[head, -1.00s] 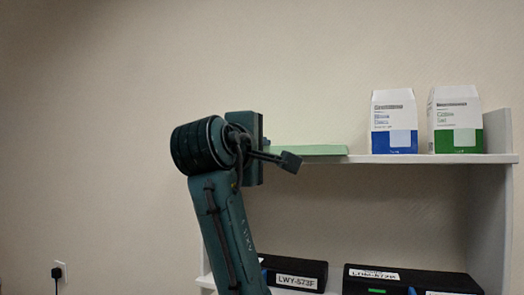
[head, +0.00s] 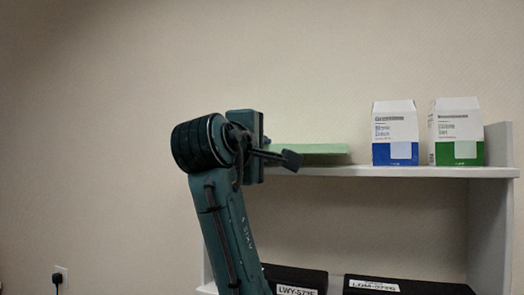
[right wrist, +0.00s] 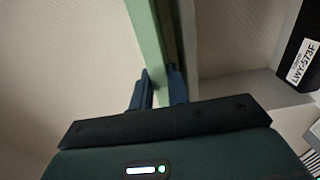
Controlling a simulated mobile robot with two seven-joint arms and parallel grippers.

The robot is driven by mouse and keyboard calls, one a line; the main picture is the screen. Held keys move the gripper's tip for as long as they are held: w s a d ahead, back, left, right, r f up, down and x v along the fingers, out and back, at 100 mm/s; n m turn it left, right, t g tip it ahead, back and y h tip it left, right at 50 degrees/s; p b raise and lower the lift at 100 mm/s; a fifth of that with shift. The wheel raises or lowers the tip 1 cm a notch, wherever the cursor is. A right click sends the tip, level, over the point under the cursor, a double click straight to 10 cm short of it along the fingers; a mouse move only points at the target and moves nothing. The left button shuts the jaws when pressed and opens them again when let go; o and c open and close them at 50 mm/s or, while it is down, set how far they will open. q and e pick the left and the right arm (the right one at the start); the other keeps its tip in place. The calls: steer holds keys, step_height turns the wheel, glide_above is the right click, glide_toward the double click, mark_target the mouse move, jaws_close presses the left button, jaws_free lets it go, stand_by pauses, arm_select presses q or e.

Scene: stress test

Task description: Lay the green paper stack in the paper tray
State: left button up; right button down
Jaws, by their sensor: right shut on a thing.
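The green paper stack (head: 320,149) is a thin flat slab, held just above the upper shelf board at its left part. My right gripper (head: 288,159) comes from the left and is shut on the stack's left end. In the right wrist view the stack (right wrist: 147,35) runs upward from between the two blue fingers (right wrist: 158,92). The gripper body hides part of the stack in the head view. My left gripper is in neither view. I cannot make out a paper tray.
The white shelf unit (head: 425,171) bears a blue-and-white carton (head: 395,133) and a green-and-white carton (head: 458,132), right of the stack. Black boxes with labels stand on the lower shelf, among them one marked LWY-573F (head: 297,276).

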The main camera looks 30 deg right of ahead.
steer(key=shift+r, duration=0.1)
steer(key=r+p+v, duration=0.1)
steer(key=r+v, duration=0.3)
steer(key=v, duration=1.2)
stand_by(0.7)
